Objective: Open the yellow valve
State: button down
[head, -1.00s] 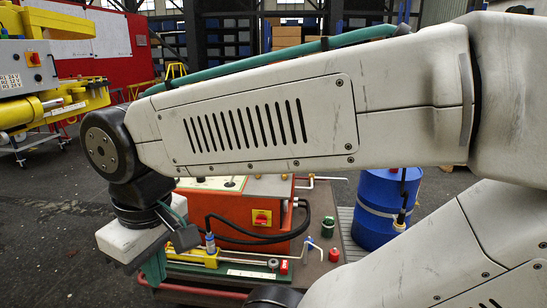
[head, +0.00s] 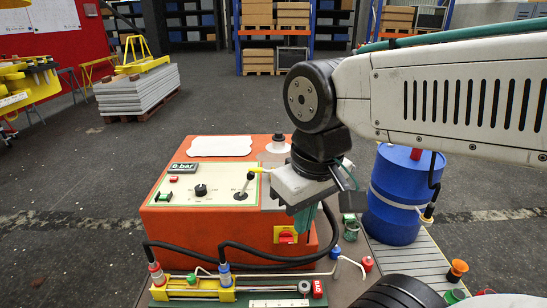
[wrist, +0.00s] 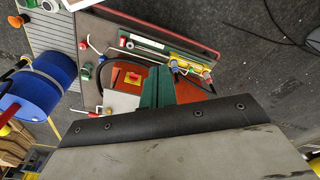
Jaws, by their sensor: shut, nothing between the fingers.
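My gripper (head: 308,222) has green fingers that are shut and empty. In the head view it points down in front of the right end of an orange power unit (head: 210,233). In the wrist view its fingers (wrist: 157,88) point toward the orange unit and the fittings. A small yellow piece (head: 258,170) shows just left of my gripper's body, above the unit's top panel; I cannot tell if it is the valve. A yellow fitting block (head: 195,295) with red and blue hose couplings lies in front of the unit. It also shows in the wrist view (wrist: 186,64).
A red-and-yellow switch (head: 286,235) sits on the unit's front, close to my fingers. A black hose (head: 200,256) loops below it. A blue drum (head: 394,215) stands at right. Small colored caps and bent pipes stand on the bench. Open floor lies at left.

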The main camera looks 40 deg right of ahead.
jog(key=w+d+r+m, duration=0.1)
jog(key=w+d, duration=0.2)
jog(key=w, duration=0.8)
jog(key=w+d+r+m+t+h, duration=0.1)
jog(key=w+d, duration=0.2)
jog(key=w, duration=0.7)
jog(key=w+d+r+m, duration=0.2)
jog(key=w+d, duration=0.1)
jog(key=w, duration=0.8)
jog(key=w+d+f+m, duration=0.1)
jog(key=w+d+f, duration=0.4)
jog(key=w, duration=0.3)
jog(key=w+d+f+m, duration=0.1)
jog(key=w+d+f, duration=0.5)
jog(key=w+f, duration=0.1)
jog(key=w+d+f+t+h, duration=0.1)
jog(key=w+d+f, duration=0.4)
jog(key=w, duration=0.5)
notch_tip(320, 180, down, 2)
jog(key=shift+d+f+m, duration=0.1)
jog(key=shift+d+m, duration=0.05)
jog(key=shift+m, duration=0.25)
jog(key=shift+f, duration=0.1)
